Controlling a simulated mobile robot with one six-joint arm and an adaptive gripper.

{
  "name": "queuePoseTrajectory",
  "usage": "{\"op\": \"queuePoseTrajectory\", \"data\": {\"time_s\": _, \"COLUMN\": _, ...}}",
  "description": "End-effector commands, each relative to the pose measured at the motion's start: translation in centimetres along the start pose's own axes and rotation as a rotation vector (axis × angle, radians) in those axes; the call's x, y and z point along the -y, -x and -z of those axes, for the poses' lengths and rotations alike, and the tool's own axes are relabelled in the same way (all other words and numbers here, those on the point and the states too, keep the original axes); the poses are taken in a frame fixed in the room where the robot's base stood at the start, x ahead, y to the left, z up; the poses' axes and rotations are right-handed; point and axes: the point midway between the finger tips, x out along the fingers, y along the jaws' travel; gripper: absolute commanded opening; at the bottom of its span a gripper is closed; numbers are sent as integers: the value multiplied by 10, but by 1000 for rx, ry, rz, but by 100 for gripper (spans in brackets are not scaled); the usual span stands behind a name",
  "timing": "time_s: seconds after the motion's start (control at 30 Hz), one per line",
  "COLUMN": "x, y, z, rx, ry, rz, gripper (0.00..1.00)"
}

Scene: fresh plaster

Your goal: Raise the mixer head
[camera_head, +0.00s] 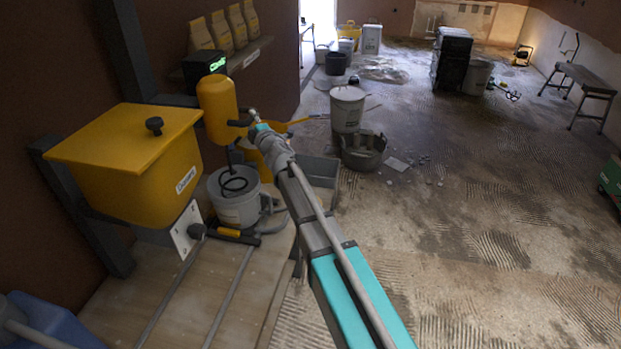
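The mixer head (217,108) looks like a yellow rounded motor body at the upper left, with a dark handle on its right side. A grey bucket (228,212) stands below it, with a dark ring-shaped stirrer in its mouth. My arm reaches up from the lower right. My gripper (251,117) is at its far end, close to the dark handle on the right of the head. I cannot tell whether it touches the handle. The fingers are too small and too hidden to show whether they are open or shut.
A yellow lidded hopper (135,170) stands left of the bucket, above a pale wooden platform (185,290) with rails. A shelf with yellow bags (235,27) is behind. A grey-white bucket (347,108) and dark tub (362,152) stand beyond my arm. The floor at right is mostly clear.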

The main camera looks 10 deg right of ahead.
Motion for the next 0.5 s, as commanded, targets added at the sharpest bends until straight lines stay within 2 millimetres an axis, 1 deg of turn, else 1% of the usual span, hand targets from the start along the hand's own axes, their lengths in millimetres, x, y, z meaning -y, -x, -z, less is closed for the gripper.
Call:
{"op": "queuePoseTrajectory", "data": {"time_s": 0.03, "x": 9, "y": 1, "z": -1, "rx": 1, "ry": 0, "rz": 1, "gripper": 65}}
{"op": "queuePoseTrajectory", "data": {"time_s": 0.5, "x": 48, "y": 7, "z": -7, "rx": 1, "ry": 0, "rz": 1, "gripper": 65}}
